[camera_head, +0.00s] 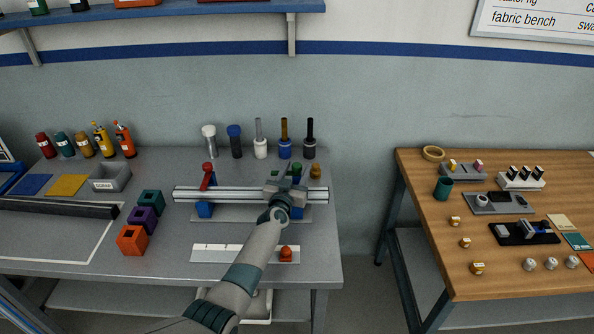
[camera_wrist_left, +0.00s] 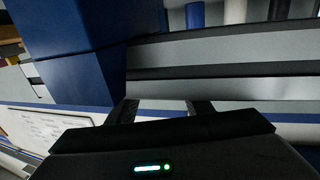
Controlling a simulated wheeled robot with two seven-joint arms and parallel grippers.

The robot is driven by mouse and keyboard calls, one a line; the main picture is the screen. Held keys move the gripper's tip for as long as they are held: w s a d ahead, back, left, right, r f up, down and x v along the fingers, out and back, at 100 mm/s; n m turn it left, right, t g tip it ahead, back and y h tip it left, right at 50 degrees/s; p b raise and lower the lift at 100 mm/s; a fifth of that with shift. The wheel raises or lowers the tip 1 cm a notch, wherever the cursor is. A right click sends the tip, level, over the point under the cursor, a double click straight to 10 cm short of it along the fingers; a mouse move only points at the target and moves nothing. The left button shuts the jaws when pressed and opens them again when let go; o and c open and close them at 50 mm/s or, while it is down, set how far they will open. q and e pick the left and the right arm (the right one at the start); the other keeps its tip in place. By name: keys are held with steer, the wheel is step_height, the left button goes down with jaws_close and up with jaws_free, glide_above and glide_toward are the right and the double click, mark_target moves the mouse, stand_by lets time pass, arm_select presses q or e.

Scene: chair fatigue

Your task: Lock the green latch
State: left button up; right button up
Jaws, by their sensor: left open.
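The green latch (camera_head: 297,168) shows only as a green knob at the right end of a silver rail fixture (camera_head: 240,194) on the grey bench. My gripper hides the rest of it, so its lever position cannot be told. My left gripper (camera_head: 286,181) is open at the right part of the rail, right beside the green knob; contact cannot be told. In the left wrist view its dark fingers (camera_wrist_left: 163,107) point at the silver rail (camera_wrist_left: 225,60), with a blue block (camera_wrist_left: 70,60) at left. The green latch cannot be made out there. My right gripper is out of view.
A red latch (camera_head: 208,176) stands at the rail's left end. Several bottles and brushes (camera_head: 260,140) line the back. Orange, purple and teal blocks (camera_head: 142,220) sit left of the rail. A white strip (camera_head: 225,253) with an orange knob (camera_head: 285,253) lies in front. A wooden table (camera_head: 470,265) stands right.

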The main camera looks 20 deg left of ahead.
arm_select(q)
steer(key=shift+w, duration=0.6)
jaws_close()
